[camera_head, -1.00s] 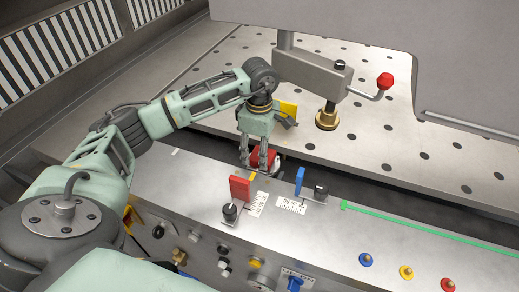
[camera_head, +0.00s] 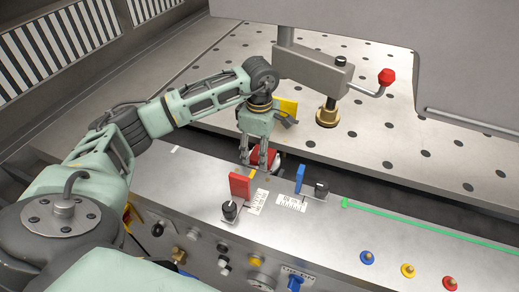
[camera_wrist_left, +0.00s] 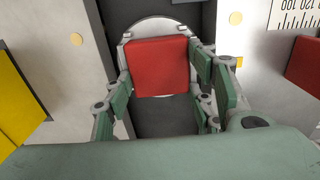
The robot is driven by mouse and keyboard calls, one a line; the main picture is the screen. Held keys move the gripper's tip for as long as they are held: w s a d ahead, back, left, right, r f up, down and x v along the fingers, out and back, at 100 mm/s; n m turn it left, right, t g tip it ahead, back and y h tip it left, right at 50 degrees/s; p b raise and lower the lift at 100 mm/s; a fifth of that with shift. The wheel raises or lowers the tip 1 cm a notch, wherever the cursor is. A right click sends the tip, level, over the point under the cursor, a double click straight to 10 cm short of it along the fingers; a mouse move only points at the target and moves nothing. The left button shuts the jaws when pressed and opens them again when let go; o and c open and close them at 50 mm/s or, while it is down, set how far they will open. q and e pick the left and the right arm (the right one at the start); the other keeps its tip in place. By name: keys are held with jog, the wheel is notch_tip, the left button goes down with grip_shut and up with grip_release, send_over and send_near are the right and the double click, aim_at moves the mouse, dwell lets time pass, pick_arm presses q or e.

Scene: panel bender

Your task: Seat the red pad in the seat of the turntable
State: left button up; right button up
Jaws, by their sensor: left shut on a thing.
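My left gripper (camera_head: 257,160) reaches down at the far edge of the control panel. Its fingers are shut on the red pad (camera_head: 264,154), which is partly covered by them in the head view. In the left wrist view the pad (camera_wrist_left: 158,67) is a red square between the two fingers of the left gripper (camera_wrist_left: 165,90). A pale round disc (camera_wrist_left: 160,25), which looks like the turntable, shows around the pad's far edge. The pad hides the disc's middle, so I cannot tell whether it is in the seat. My right gripper is not in view.
A red upright block (camera_head: 240,185) and a blue one (camera_head: 299,180) stand on the panel near the gripper, beside scale plates and black knobs. A yellow plate (camera_head: 287,108) is behind the gripper. A clamp arm with a red-knobbed lever (camera_head: 385,81) overhangs the perforated table (camera_head: 430,135).

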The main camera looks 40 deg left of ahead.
pick_arm(q)
jog(key=o, duration=1.3)
notch_tip(320, 180, up, 12)
dwell(0.3)
